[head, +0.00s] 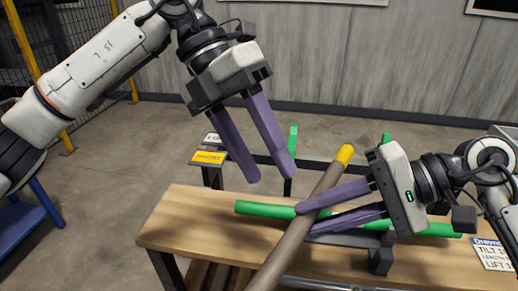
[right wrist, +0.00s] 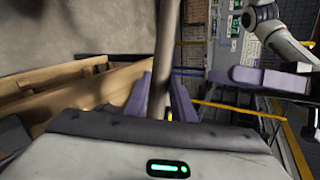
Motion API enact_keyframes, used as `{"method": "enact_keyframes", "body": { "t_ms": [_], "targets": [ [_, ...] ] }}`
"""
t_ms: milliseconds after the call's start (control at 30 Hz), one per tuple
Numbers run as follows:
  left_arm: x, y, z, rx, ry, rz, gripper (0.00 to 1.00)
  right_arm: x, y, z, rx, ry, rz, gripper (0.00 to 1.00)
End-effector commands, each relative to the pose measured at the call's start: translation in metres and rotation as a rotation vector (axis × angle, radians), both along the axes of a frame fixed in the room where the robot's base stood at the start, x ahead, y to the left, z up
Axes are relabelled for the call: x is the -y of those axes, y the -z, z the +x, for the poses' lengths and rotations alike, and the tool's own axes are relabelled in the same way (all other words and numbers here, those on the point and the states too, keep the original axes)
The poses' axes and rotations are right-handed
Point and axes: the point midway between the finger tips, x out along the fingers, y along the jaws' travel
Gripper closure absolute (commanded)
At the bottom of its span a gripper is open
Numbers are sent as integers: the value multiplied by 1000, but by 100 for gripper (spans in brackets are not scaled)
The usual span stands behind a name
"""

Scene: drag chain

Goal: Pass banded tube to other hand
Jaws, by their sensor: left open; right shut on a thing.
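The banded tube (head: 305,222) is a long grey-brown tube with a yellow band at its upper end. It slants across the head view, its lower end cut off by the bottom edge. My right gripper (head: 305,218) is shut on it, with purple fingers around its middle. In the right wrist view the tube (right wrist: 164,60) runs up between the fingers (right wrist: 162,100). My left gripper (head: 268,178) is open and empty, above and to the left of the tube's banded end, fingers pointing down. It also shows at the right of the right wrist view (right wrist: 270,78).
A wooden bench (head: 190,225) lies below, with a green tube (head: 262,209) across it behind the banded tube. Green uprights (head: 293,140) stand at the far side. A yellow label (head: 209,157) sits beyond the bench. A printed sign (head: 492,254) is at the right.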

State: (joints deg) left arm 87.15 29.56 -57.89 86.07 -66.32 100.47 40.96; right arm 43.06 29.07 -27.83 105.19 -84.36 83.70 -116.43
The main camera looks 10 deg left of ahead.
Motion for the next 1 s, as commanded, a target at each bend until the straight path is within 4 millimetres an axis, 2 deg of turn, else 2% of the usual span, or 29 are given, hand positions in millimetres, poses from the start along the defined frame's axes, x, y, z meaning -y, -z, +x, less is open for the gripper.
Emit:
{"method": "enact_keyframes", "body": {
  "t_ms": [300,500,700,1000],
  "targets": [
    [30,51,-15,-4,4,-2,55,0,-2,0,2,0,4,100],
    [46,76,-21,-4,2,-4,55,0,-2,0,2,0,4,100],
    [53,87,-24,-1,2,-5,55,0,-2,0,2,0,4,100],
    [54,88,-24,-1,2,-5,55,0,-2,0,2,0,4,100]
  ]
}}
